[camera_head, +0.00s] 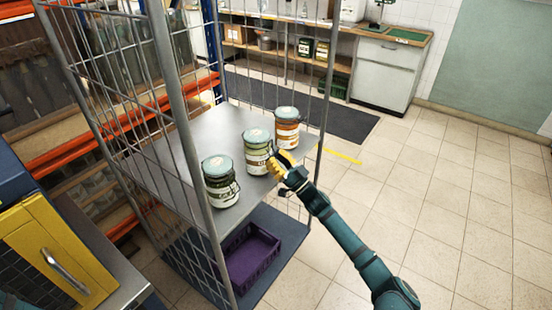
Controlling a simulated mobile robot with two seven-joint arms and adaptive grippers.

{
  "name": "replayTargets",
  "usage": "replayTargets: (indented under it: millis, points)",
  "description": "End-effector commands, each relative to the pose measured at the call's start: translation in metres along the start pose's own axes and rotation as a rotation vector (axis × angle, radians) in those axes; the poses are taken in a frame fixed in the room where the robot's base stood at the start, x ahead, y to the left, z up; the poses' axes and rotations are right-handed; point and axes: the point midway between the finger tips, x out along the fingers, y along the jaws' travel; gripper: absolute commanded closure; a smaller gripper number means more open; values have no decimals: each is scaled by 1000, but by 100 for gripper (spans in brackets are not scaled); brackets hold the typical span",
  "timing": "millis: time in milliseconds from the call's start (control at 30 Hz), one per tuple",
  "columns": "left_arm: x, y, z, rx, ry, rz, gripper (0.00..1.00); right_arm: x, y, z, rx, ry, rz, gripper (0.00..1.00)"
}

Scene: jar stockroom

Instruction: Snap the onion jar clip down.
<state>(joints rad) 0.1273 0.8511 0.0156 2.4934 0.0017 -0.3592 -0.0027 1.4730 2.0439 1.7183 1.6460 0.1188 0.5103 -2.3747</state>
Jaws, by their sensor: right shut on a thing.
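Three clip-top jars with pale teal lids stand upright in a row on the grey shelf (160,165) of a wire cage trolley. The near jar (220,184) has dark green contents, the middle jar (257,152) is pale green, and the far jar (287,128) is orange. The labels are too small to read, so I cannot tell by name which is the onion jar. My right gripper (279,163), with yellow fingers, is shut at the right side of the middle jar, on its clip. The fingers hide the clip, so its position is unclear. My left gripper is out of view.
The trolley's wire sides and uprights (180,100) stand left of and around the jars. A purple crate (252,262) sits on the lower deck. A yellow cabinet (50,250) is at the near left. The tiled floor on the right is clear.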

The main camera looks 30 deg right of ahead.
Motion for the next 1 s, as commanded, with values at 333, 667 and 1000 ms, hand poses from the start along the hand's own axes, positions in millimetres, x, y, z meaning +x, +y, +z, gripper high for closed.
replayTargets:
  millis: [333, 667, 1000]
  points:
    - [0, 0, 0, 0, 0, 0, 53, 0, -1, 1, 1, -2, -1, 54]
    - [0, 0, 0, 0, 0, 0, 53, 0, 0, 0, 1, -2, 0, 43]
    - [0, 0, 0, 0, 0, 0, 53, -43, 1, 1, -1, -5, 3, 43]
